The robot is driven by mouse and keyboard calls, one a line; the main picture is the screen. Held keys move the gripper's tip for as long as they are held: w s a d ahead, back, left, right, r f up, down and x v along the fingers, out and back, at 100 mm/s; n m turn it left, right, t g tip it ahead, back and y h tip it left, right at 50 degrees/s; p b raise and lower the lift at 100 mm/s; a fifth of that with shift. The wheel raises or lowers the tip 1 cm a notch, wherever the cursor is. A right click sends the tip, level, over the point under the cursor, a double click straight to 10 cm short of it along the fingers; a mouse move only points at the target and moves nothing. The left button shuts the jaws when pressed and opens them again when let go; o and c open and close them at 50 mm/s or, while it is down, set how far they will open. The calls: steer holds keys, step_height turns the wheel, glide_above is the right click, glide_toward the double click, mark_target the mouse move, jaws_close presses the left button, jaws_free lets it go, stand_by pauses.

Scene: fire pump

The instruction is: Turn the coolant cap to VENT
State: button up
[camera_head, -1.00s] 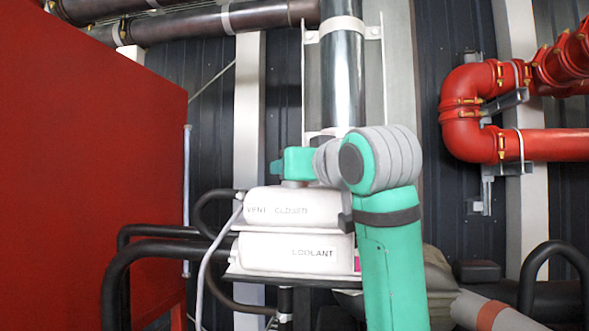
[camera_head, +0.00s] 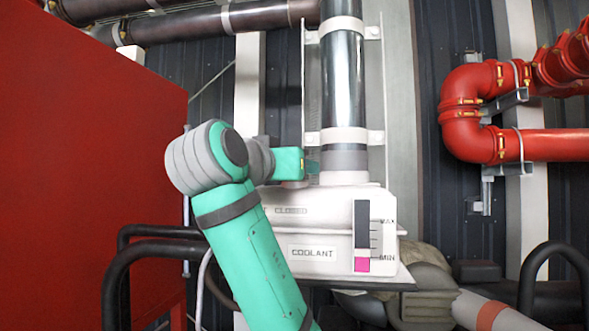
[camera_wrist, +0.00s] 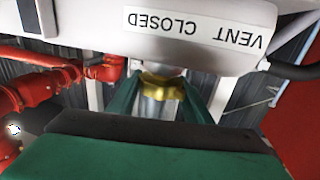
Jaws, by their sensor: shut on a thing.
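The white coolant tank (camera_head: 272,262) stands in the middle of the head view, with COOLANT on its front and a sight gauge at its right. The VENT / CLOSED label (camera_head: 291,211) is partly covered by my arm there, but whole and upside down in the wrist view (camera_wrist: 197,27). The yellow coolant cap (camera_wrist: 162,87) sits between the two green fingers of my gripper (camera_wrist: 160,98). My gripper (camera_head: 312,163) is shut on it above the tank top, pointing right.
A vertical metal pipe (camera_head: 343,80) rises just behind the tank, close to my gripper. A large red cabinet (camera_head: 80,170) fills the left. Black hoses (camera_head: 150,240) run left of the tank. Red pipes (camera_head: 470,115) are at the right, away from my arm.

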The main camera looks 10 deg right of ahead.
steer(key=shift+m+g+h, duration=0.4)
steer(key=shift+h, duration=0.1)
steer(key=o, duration=1.1)
steer(key=shift+f, duration=0.1)
steer(key=shift+c, duration=0.2)
steer(key=shift+a, duration=0.1)
steer(key=v, duration=1)
steer(key=shift+s, duration=0.3)
steer(key=shift+a, duration=0.15)
steer(key=shift+w, duration=0.1)
